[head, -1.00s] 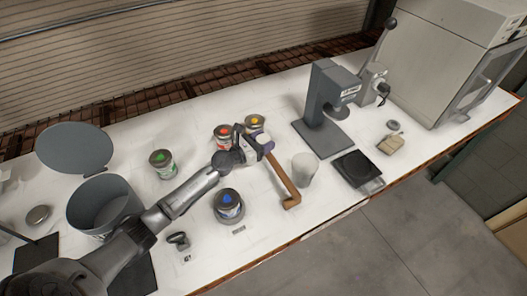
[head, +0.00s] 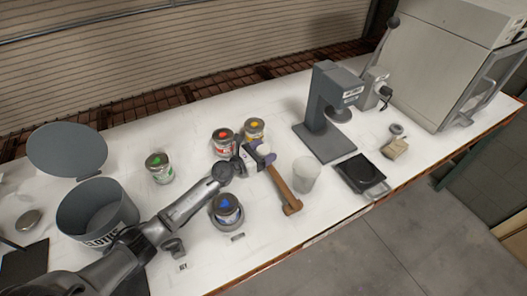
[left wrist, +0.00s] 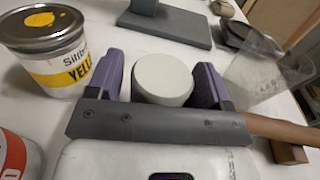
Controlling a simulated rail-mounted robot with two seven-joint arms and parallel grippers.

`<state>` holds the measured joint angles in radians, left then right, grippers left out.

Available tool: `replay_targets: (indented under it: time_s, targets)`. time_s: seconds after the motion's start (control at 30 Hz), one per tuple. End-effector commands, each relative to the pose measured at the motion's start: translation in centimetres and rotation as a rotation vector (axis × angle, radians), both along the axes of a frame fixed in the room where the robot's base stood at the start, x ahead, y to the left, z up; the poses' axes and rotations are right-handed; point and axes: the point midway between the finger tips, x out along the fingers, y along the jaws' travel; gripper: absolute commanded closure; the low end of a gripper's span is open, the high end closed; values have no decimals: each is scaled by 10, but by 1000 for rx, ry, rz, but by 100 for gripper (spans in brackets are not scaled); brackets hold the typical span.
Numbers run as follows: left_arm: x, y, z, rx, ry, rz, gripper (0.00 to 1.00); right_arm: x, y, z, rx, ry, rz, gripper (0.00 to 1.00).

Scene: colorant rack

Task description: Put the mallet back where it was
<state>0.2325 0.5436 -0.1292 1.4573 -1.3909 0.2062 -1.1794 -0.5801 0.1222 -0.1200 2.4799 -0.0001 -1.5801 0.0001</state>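The mallet has a white round head that shows in the left wrist view (left wrist: 162,80) and a brown wooden handle (head: 281,188). My left gripper (head: 265,154) is at the head end. In the left wrist view its purple fingers (left wrist: 160,72) stand on both sides of the white head and look shut on it. The grey palm bar hides part of the mallet. The handle slopes toward the table's front edge, its end at a small wooden block (left wrist: 290,150). I cannot tell whether it touches the block. My right gripper is not in view.
A clear beaker (head: 306,174) stands just right of the handle. A yellow can (head: 254,129) and red can (head: 223,141) are behind the gripper. A blue can (head: 227,209) is in front-left. A black scale (head: 361,174) and grey stand (head: 325,145) are to the right.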

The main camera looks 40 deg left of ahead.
Motion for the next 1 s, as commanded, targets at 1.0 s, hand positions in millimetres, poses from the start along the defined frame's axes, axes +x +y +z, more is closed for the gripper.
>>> replay_targets:
  time_s: [1.0]
  targets:
    - [-70,17,3,-1,1,0,18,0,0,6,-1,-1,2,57]
